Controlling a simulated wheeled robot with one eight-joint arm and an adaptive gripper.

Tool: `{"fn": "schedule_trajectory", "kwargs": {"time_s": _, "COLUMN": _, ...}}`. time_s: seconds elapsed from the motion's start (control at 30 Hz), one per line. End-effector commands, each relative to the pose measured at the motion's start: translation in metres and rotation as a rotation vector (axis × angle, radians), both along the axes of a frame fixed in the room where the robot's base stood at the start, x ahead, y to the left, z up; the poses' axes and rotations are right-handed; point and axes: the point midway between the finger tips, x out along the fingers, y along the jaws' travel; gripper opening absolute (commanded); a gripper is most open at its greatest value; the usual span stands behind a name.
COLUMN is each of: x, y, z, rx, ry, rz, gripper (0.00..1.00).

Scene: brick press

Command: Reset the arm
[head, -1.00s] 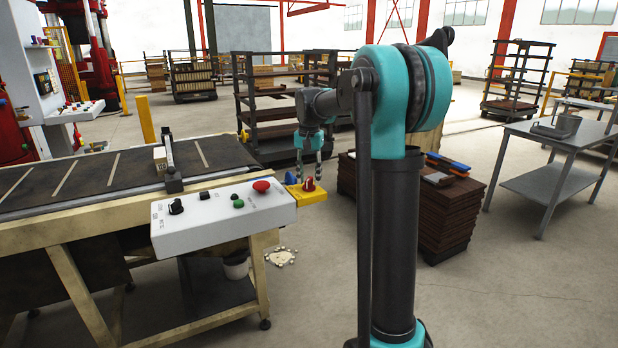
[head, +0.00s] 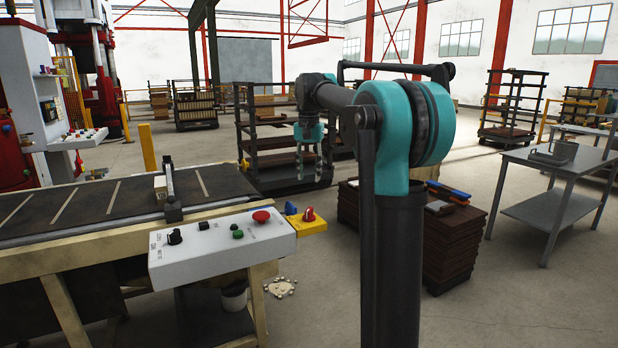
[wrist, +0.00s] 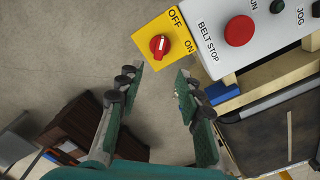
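My gripper (head: 310,178) hangs pointing down from my teal and grey arm in the middle of the head view. In the wrist view my gripper (wrist: 157,82) shows two fingers well apart, with nothing between them. The red rotary switch (head: 308,214) is on a yellow box at the right end of the control panel (head: 205,249). The gripper is above the switch and apart from it. In the wrist view the switch (wrist: 159,46) lies beyond the fingertips, beside OFF and ON labels; I cannot tell which one it points to.
The panel is fixed to the conveyor table (head: 90,210) on the left. A dark stack of boards (head: 455,240) stands right of my arm, and a grey metal table (head: 560,178) is farther right. A rack (head: 275,130) stands behind the gripper. Open floor lies between.

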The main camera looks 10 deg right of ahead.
Motion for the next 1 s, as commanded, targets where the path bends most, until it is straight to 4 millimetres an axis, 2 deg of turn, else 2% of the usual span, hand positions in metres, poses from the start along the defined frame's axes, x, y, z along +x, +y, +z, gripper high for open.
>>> {"fn": "schedule_trajectory", "kwargs": {"time_s": 0.23, "x": -0.003, "y": -0.001, "z": -0.006, "rx": 0.000, "ry": -0.006, "rz": 0.007, "gripper": 0.36}}
{"fn": "schedule_trajectory", "kwargs": {"time_s": 0.37, "x": -0.021, "y": -0.006, "z": -0.034, "rx": 0.002, "ry": -0.039, "rz": 0.045, "gripper": 0.36}}
{"fn": "schedule_trajectory", "kwargs": {"time_s": 0.47, "x": -0.049, "y": -0.012, "z": -0.073, "rx": 0.001, "ry": -0.084, "rz": 0.100, "gripper": 0.36}}
{"fn": "schedule_trajectory", "kwargs": {"time_s": 0.57, "x": -0.085, "y": -0.019, "z": -0.118, "rx": -0.004, "ry": -0.136, "rz": 0.164, "gripper": 0.36}}
{"fn": "schedule_trajectory", "kwargs": {"time_s": 0.67, "x": -0.127, "y": -0.025, "z": -0.164, "rx": -0.013, "ry": -0.186, "rz": 0.226, "gripper": 0.36}}
{"fn": "schedule_trajectory", "kwargs": {"time_s": 0.8, "x": -0.192, "y": -0.032, "z": -0.228, "rx": -0.033, "ry": -0.257, "rz": 0.312, "gripper": 0.36}}
{"fn": "schedule_trajectory", "kwargs": {"time_s": 0.9, "x": -0.237, "y": -0.035, "z": -0.267, "rx": -0.050, "ry": -0.301, "rz": 0.366, "gripper": 0.36}}
{"fn": "schedule_trajectory", "kwargs": {"time_s": 1.0, "x": -0.272, "y": -0.038, "z": -0.296, "rx": -0.065, "ry": -0.332, "rz": 0.407, "gripper": 0.36}}
